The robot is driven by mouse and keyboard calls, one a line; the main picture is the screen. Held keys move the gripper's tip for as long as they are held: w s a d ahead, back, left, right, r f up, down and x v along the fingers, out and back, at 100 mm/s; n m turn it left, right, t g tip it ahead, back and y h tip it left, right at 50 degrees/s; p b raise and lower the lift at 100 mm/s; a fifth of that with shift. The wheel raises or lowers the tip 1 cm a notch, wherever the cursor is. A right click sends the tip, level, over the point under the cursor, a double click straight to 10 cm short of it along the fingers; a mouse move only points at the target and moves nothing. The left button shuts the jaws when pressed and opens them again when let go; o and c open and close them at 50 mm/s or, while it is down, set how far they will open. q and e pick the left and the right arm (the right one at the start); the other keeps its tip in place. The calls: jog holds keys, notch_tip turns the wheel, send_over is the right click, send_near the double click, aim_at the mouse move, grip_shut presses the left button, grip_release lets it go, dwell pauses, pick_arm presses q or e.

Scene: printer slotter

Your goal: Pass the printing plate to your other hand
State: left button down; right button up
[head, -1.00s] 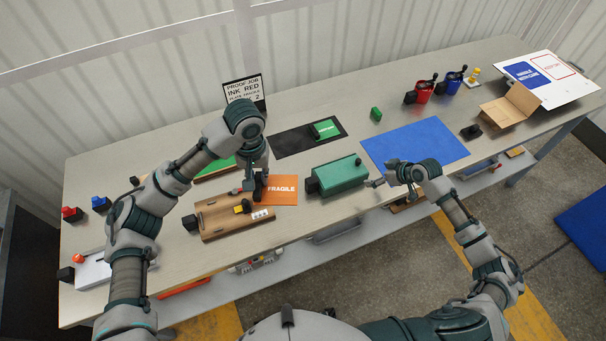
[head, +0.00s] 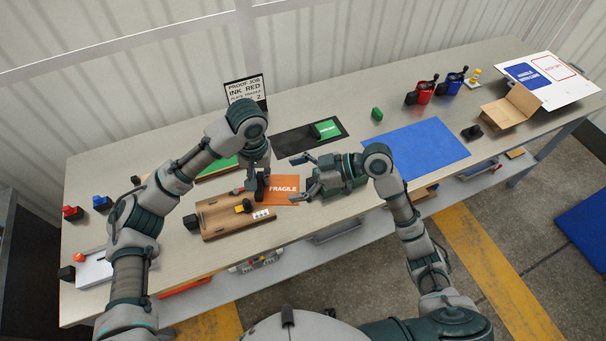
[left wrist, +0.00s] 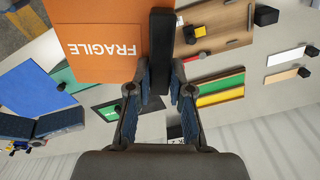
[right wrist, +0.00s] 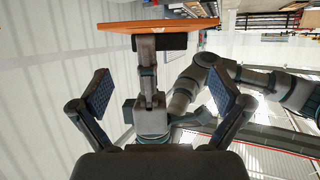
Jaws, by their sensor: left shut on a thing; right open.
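The printing plate (head: 286,186) is an orange sheet marked FRAGILE with a black bar grip along one side. In the left wrist view the plate (left wrist: 100,50) shows up close. My left gripper (head: 258,187) is shut on its black bar (left wrist: 161,45). My right gripper (head: 304,176) is open and empty, just right of the plate in the head view.
A green machine (head: 328,184) is partly hidden below my right arm. A wooden tray (head: 213,220) with a yellow-and-black piece lies left of it. A black mat (head: 290,143) holding a green plate (head: 327,129) and a bare blue mat (head: 430,145) lie farther back and right.

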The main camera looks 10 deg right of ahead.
aim_at(260, 186)
pick_arm(q)
jog(key=shift+a, duration=0.2)
pick_arm(e)
jog(key=x, duration=0.9)
jog(key=shift+a+f, duration=0.15)
jog(key=shift+a, duration=0.25)
pick_arm(q)
jog(key=shift+d, duration=0.1)
pick_arm(e)
jog(key=shift+d, duration=0.15)
jog(key=shift+c, duration=0.5)
jog(key=c, duration=0.6)
pick_arm(q)
jog(key=c, duration=1)
grip_release()
pick_arm(e)
jog(key=shift+c, duration=0.2)
